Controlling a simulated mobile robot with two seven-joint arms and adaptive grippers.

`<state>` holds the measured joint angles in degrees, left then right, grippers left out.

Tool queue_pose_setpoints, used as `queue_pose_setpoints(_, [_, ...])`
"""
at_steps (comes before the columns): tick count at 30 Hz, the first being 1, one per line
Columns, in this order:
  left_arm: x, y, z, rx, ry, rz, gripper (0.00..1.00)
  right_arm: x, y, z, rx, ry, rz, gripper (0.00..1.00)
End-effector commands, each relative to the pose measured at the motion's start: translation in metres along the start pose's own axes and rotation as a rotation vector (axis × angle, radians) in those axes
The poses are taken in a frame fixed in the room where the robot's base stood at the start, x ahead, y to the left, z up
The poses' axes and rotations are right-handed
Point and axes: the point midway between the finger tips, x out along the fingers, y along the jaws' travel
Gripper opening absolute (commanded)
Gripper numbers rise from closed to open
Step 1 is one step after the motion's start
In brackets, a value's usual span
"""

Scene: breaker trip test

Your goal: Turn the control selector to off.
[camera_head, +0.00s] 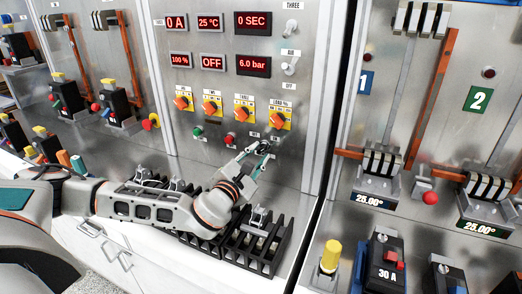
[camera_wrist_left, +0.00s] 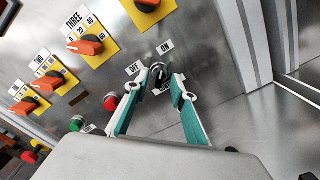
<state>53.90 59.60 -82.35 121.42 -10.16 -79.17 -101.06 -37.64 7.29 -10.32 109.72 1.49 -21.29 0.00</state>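The control selector (camera_wrist_left: 158,73) is a small dark knob on the metal panel, with an OFF label (camera_wrist_left: 133,68) at its upper left and an ON label (camera_wrist_left: 165,47) above it. A third label below it is partly covered. In the head view the selector is largely hidden by my gripper. My left gripper (camera_wrist_left: 159,83) has its teal-padded fingers on either side of the knob, spread apart. Whether the pads touch the knob cannot be told. The left gripper (camera_head: 260,150) also shows at the lower panel in the head view. My right gripper is in neither view.
A red button (camera_wrist_left: 111,101) and a green button (camera_wrist_left: 77,123) sit left of the selector. Orange knobs (camera_head: 244,108) on yellow plates line the panel above. Black slotted racks (camera_head: 250,243) stand below on the ledge. A breaker cabinet (camera_head: 430,110) stands at the right.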

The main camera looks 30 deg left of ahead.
Motion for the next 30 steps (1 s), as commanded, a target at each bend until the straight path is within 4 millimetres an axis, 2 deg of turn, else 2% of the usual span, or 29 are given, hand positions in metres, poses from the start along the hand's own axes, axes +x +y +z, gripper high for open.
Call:
queue_pose_setpoints(6, [0.019, 0.0, 0.001, 0.0, -0.001, 0.0, 0.25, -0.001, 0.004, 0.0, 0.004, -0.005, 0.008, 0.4])
queue_pose_setpoints(15, [0.021, 0.0, 0.0, 0.0, 0.0, 0.0, 0.25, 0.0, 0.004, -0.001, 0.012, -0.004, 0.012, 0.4])
queue_pose_setpoints(18, [0.021, 0.0, 0.0, 0.0, 0.0, 0.0, 0.0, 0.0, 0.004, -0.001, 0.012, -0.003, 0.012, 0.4])
queue_pose_setpoints(30, [0.021, 0.0, 0.0, -0.027, 0.0, 0.0, 0.0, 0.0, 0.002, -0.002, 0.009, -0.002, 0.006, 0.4])
